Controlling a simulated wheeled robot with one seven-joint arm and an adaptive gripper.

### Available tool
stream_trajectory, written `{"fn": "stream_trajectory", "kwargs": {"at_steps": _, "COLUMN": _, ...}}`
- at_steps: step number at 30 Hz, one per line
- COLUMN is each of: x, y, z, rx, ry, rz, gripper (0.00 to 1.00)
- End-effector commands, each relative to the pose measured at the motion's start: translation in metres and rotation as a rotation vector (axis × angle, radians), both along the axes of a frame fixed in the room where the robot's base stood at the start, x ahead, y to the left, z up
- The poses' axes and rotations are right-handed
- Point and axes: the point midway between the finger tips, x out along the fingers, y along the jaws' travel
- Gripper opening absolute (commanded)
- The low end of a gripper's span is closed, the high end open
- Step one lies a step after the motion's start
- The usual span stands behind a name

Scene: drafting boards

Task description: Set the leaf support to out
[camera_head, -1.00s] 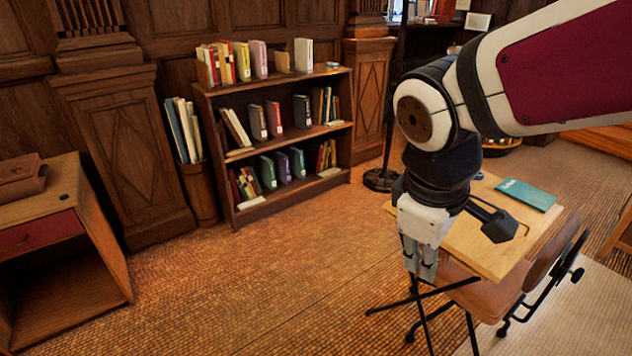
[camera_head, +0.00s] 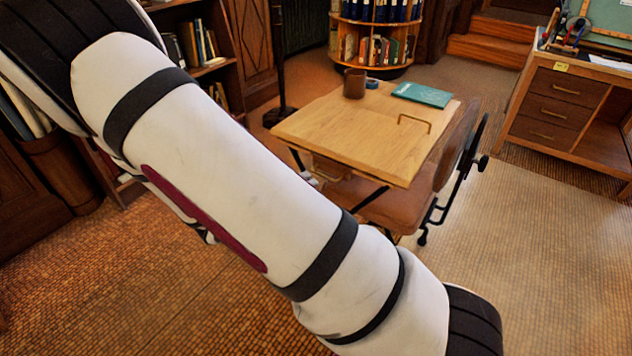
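The wooden desk (camera_head: 345,132) stands right of centre, its top flat and its front edge towards me. A thin brass bar-shaped handle (camera_head: 415,121) shows on the right part of the top. A small brown wooden part (camera_head: 331,169) shows under the front left edge; I cannot tell if it is the leaf support or how it is set. My arm crosses the view from upper left to lower right and covers much of the floor before the desk. A small pale grey piece (camera_head: 309,178) shows just past the arm, possibly my gripper's tip; the fingers are not clear.
A brown mug (camera_head: 354,83), a small blue item (camera_head: 372,83) and a teal book (camera_head: 422,94) are on the desk. A brown chair (camera_head: 392,207) with a black frame is close against its front right. A drawer desk (camera_head: 560,108) stands at right. Open floor lies at lower right.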

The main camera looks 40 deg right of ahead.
Motion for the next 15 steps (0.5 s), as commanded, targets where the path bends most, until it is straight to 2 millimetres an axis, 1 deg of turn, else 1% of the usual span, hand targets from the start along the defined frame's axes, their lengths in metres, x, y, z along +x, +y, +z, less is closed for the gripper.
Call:
{"fn": "stream_trajectory", "kwargs": {"at_steps": 1, "x": 0.008, "y": 0.002, "z": -0.020, "rx": -0.047, "ry": 0.069, "rz": 0.055, "gripper": 0.16}}
{"fn": "stream_trajectory", "kwargs": {"at_steps": 3, "x": 0.017, "y": 0.003, "z": -0.034, "rx": -0.099, "ry": 0.146, "rz": 0.121, "gripper": 0.16}}
{"fn": "stream_trajectory", "kwargs": {"at_steps": 6, "x": 0.025, "y": 0.005, "z": -0.047, "rx": -0.149, "ry": 0.221, "rz": 0.182, "gripper": 0.16}}
{"fn": "stream_trajectory", "kwargs": {"at_steps": 11, "x": 0.030, "y": 0.002, "z": -0.054, "rx": -0.178, "ry": 0.265, "rz": 0.216, "gripper": 0.16}}
{"fn": "stream_trajectory", "kwargs": {"at_steps": 15, "x": 0.035, "y": -0.013, "z": -0.058, "rx": -0.178, "ry": 0.265, "rz": 0.214, "gripper": 0.16}}
